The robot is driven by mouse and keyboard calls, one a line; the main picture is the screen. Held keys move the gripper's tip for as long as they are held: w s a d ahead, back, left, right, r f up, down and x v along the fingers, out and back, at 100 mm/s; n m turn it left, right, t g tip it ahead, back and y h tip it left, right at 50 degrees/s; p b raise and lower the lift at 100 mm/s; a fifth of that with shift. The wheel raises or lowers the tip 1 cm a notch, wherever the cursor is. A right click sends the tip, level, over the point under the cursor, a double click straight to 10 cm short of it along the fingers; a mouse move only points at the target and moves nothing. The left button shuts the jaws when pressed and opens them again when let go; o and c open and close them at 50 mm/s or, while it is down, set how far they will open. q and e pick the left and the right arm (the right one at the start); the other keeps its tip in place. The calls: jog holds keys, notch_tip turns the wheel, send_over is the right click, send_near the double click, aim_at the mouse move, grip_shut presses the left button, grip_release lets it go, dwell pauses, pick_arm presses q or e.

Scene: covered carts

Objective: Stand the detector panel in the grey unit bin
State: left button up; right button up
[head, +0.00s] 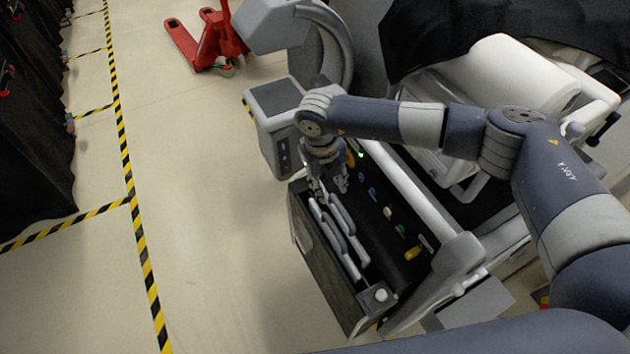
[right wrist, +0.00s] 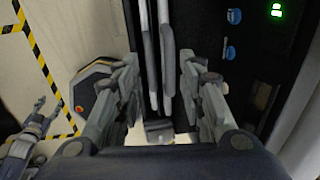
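A dark bin with a grey rim (head: 318,268) is on the side of the grey unit. Long light-grey, handle-like bars (head: 340,240) show in its opening; I cannot tell for sure which belong to the detector panel. My right gripper (head: 328,183) points down over the far end of these bars. In the right wrist view its fingers (right wrist: 160,80) are spread on both sides of the bars (right wrist: 165,55), with gaps at each side. The panel's body is hidden. A gripper that looks like my left one (right wrist: 45,112) shows at the left of that view, fingers apart and empty.
Coloured hooks or tabs (head: 387,213) line the unit's black side by the bin. A grey box (head: 277,105) stands beyond it. A red pallet jack (head: 210,42) is far back. Clear floor with black-yellow tape (head: 127,160) lies left; a black cover hangs at far left.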

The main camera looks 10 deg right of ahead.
pick_arm(q)
jog(key=shift+s+d+r, duration=0.1)
jog(key=shift+s+d, duration=0.05)
jog(key=shift+s, duration=0.35)
jog(key=shift+s+d, duration=0.15)
jog(key=shift+s, duration=0.3)
pick_arm(e)
notch_tip(320, 180, up, 13)
jog(key=s+a, duration=0.1)
jog(key=shift+s, duration=0.25)
jog(key=shift+d+f, duration=0.1)
